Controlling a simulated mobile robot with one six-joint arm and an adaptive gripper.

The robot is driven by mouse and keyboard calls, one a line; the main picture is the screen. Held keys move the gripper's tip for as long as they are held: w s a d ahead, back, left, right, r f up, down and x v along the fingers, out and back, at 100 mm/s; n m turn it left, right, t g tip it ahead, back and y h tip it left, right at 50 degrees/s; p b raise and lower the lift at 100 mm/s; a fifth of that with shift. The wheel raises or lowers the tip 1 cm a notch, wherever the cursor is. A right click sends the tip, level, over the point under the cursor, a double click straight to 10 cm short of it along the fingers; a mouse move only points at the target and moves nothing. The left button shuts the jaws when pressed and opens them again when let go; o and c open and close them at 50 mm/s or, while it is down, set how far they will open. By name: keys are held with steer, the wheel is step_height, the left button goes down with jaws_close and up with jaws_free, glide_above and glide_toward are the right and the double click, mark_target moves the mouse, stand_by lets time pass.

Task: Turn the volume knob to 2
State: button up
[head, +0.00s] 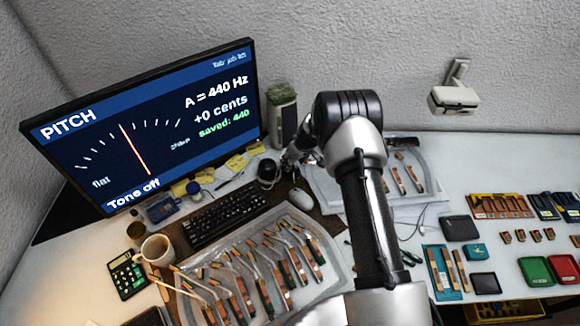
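A small black round thing (268,171), which looks like the knob, stands at the keyboard's far right end, below the monitor's right corner. No marking or number on it can be read. My gripper (286,166) is just right of it, small and partly hidden behind my own arm's wrist. I cannot tell whether the fingers touch it or whether they are open or shut. The monitor (150,130) shows a PITCH dial, "A = 440 Hz", "+0 cents", "saved: 440" and "Tone off".
A grey-green box-like device (282,112) stands behind my gripper. A keyboard (225,212), a white mouse (301,199) and a tray (335,262) of piano action parts lie in front. A mug (158,250) stands left. Boxes and pads cover the right table.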

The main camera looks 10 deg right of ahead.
steer(key=b+x, duration=0.1)
steer(key=x, duration=0.4)
steer(key=shift+w+f, duration=0.1)
steer(key=shift+f, duration=0.05)
steer(key=shift+c, duration=0.5)
steer(key=c, duration=0.7)
